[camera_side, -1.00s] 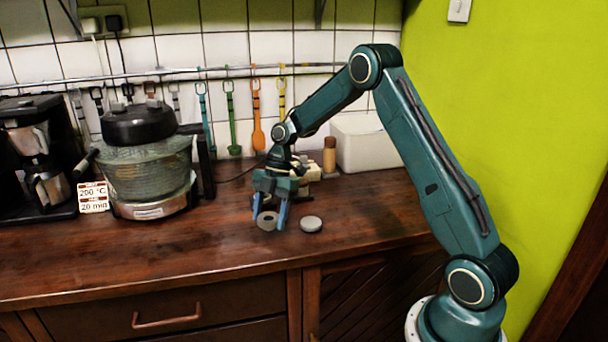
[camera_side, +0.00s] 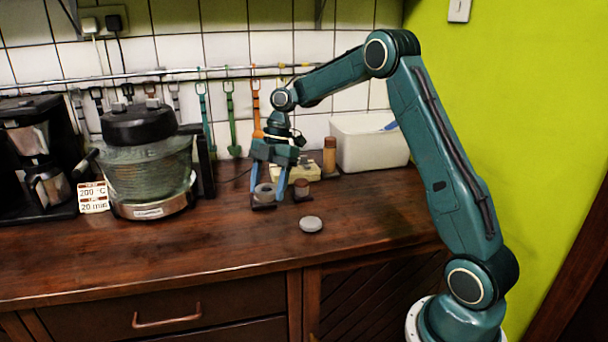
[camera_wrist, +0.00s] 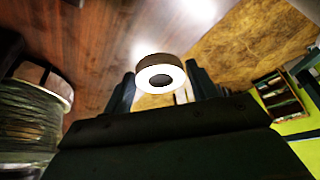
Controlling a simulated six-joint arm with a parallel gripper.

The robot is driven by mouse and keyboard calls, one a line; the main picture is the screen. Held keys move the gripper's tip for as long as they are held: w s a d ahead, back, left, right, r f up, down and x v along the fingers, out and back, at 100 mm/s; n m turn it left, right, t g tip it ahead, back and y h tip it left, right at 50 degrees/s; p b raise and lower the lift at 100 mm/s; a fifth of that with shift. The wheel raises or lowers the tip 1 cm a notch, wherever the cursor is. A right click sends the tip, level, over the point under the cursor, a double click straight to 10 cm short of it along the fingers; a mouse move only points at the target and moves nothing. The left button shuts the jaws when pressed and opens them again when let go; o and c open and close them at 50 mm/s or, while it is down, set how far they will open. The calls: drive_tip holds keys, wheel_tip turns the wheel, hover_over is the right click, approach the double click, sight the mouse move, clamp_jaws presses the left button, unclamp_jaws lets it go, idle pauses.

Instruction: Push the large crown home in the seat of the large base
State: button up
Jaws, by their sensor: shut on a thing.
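The large crown (camera_side: 265,191), a thick grey ring with a hole, is between the two blue fingers of my gripper (camera_side: 268,198), which is shut on it. In the wrist view the ring (camera_wrist: 160,76) shows a pale face and dark hole between the fingertips (camera_wrist: 162,88). A dark low piece (camera_side: 263,206), apparently the large base, shows at the counter just below the ring. The ring looks over it; I cannot tell whether they touch or how deep the ring sits. The seat is hidden.
A smaller brown piece on a dark foot (camera_side: 301,190) stands close right of my gripper. A grey disc (camera_side: 311,224) lies nearer the front. A beige block (camera_side: 300,171), brown jar (camera_side: 329,157) and white bin (camera_side: 368,143) stand behind. The front counter is clear.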

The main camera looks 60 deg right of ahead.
drive_tip(key=shift+o, duration=0.7)
drive_tip(key=shift+c, duration=0.4)
drive_tip(key=shift+w+d+f+m, duration=0.15)
drive_tip(key=shift+w+d+m, duration=0.35)
drive_tip(key=shift+w+m, duration=0.15)
drive_tip(key=w+d+f+m+t+h, duration=0.1)
drive_tip(key=w+d+m+t+h, duration=0.1)
drive_tip(key=w+d+m+t, duration=0.2)
drive_tip(key=shift+w+d+m, duration=1.9)
drive_tip(key=shift+d+m, duration=0.6)
drive_tip(key=shift+m, duration=0.95)
drive_tip(key=shift+f, duration=0.15)
drive_tip(key=shift+f, duration=2.35)
drive_tip(key=shift+f, duration=1.05)
